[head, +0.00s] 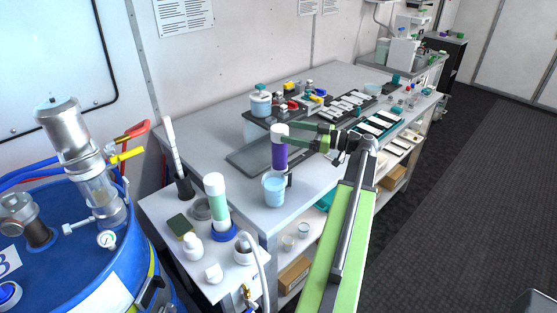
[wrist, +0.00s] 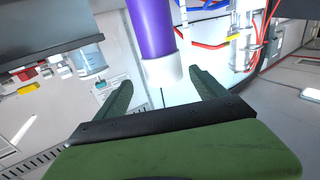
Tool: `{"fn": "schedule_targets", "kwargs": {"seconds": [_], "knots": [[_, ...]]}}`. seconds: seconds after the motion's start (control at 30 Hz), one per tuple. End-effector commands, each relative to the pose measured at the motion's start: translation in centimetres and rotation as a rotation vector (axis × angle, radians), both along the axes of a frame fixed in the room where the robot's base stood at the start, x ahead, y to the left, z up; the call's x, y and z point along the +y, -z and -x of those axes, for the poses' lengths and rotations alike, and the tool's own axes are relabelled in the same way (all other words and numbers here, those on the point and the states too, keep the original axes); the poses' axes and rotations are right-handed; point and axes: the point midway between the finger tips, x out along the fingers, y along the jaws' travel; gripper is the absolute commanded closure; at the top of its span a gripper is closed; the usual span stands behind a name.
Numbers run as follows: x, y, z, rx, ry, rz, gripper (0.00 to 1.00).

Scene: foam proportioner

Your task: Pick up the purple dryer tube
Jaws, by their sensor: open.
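The purple dryer tube (head: 279,155) stands upright at the near edge of the grey bench, with a white cap on its top. In the wrist view the purple tube (wrist: 152,28) and its white end lie just beyond and between my fingertips. My gripper (head: 287,134) is open, its green fingers reaching from the right to the upper part of the tube. In the wrist view my gripper (wrist: 161,78) has a finger on each side of the white end, with gaps visible. I cannot tell whether either finger touches it. The tube's base is partly hidden by a light-blue cup.
The light-blue cup (head: 274,189) stands close in front of the tube. A dark tray (head: 250,160) lies behind it. A green-and-white cylinder (head: 216,200) stands on the lower side table (head: 165,215). A blue drum (head: 70,235) is at left.

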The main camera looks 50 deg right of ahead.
Motion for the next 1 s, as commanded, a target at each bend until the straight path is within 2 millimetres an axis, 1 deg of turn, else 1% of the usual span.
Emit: {"fn": "schedule_targets", "kwargs": {"seconds": [0.07,0.2,0.3,0.37,0.5,0.53,1.0], "knots": [[0.6,0.0,-0.6,0.000,-0.001,0.000,0.19],[2.1,-0.1,-2.6,0.000,-0.002,0.000,0.19],[2.5,-0.1,-4.0,0.000,-0.002,0.000,0.19],[2.6,-0.1,-4.3,0.000,0.000,0.000,0.19],[2.5,-0.1,-4.3,0.000,0.001,0.000,0.19],[2.5,-0.1,-4.3,0.000,0.001,0.000,0.20],[2.5,-0.1,-4.2,0.000,0.002,0.000,0.82]]}}
